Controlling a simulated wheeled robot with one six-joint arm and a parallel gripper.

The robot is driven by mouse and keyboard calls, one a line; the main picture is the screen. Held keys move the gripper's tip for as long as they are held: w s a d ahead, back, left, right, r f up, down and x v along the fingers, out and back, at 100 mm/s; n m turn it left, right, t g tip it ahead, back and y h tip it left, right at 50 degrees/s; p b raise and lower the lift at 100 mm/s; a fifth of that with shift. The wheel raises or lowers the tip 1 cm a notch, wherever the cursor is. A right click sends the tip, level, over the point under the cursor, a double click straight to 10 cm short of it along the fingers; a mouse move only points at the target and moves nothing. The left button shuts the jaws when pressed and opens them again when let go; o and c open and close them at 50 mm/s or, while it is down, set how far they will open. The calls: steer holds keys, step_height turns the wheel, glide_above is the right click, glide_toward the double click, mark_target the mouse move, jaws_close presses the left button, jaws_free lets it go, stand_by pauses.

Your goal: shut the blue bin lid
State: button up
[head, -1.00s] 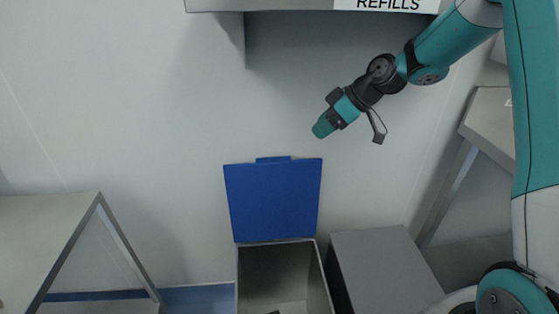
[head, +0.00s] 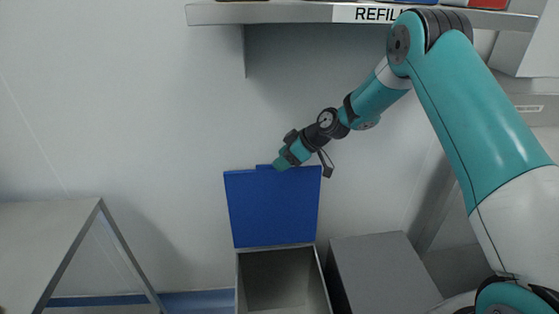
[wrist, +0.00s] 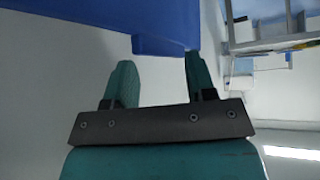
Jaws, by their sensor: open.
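The blue lid (head: 272,208) stands upright, hinged at the back of an open grey bin (head: 279,277), against the wall. A small tab shows at the middle of its top edge. My gripper (head: 281,163) is at the lid's top edge, beside the tab, and overlaps it in the head view. In the wrist view my gripper (wrist: 160,83) has its two teal fingers apart with nothing between them. The blue lid (wrist: 140,22) fills the top of that view, close to the fingertips. I cannot tell whether they touch.
A shelf labelled REFILLS (head: 300,12) hangs above. A closed grey box (head: 380,272) stands right of the bin. A grey table (head: 45,240) is at the left. The wall left of the lid is clear.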

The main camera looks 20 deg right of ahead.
steer(key=shift+x, duration=1)
jaws_close()
